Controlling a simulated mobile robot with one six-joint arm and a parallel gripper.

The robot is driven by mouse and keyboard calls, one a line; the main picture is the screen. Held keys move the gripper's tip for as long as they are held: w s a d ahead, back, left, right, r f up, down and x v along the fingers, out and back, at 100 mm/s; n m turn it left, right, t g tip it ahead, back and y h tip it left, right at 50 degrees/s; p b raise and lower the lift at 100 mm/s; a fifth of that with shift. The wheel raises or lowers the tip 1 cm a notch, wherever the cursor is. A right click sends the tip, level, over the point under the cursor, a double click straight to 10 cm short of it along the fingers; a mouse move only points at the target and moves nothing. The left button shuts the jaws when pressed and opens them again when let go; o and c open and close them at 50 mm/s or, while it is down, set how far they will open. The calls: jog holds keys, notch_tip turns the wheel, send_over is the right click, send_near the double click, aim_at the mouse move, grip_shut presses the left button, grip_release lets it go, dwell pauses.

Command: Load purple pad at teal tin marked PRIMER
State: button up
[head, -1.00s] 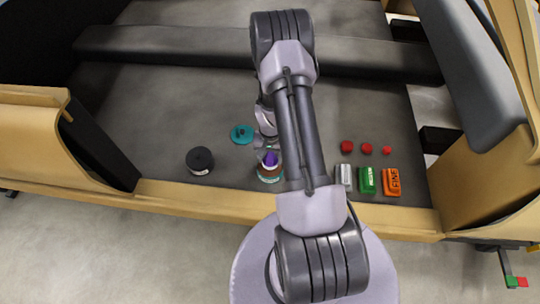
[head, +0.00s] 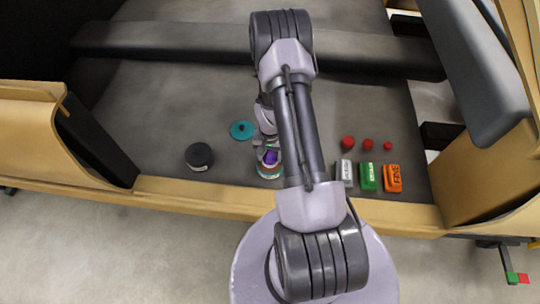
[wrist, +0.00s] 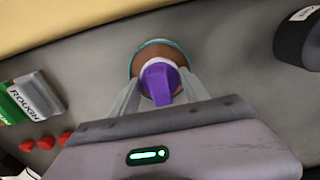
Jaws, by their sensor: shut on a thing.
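The purple pad (head: 270,157) is held by my gripper (wrist: 161,80), whose two fingers close on it from either side. The pad (wrist: 160,84) has a pale round part at its far end in the wrist view. The open tin with a teal rim (head: 269,173) is right at the pad, on the grey floor near the front edge. In the wrist view the tin (wrist: 133,62) shows a brown inside behind the pad. I cannot tell whether the pad touches the brown contents. The tin's label is not readable.
A teal lid (head: 241,131) lies behind the tin. A dark round can (head: 199,156) stands to the left. On the right are a grey box marked ROUGH (wrist: 37,95), a green box (head: 368,177), an orange box (head: 393,178) and small red pieces (head: 368,144).

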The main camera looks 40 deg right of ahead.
jog(key=shift+f+b, duration=0.5)
dwell(1.2)
notch_tip(320, 180, up, 7)
jog(key=p, duration=0.4)
jog(key=shift+r, duration=0.15)
dwell(0.6)
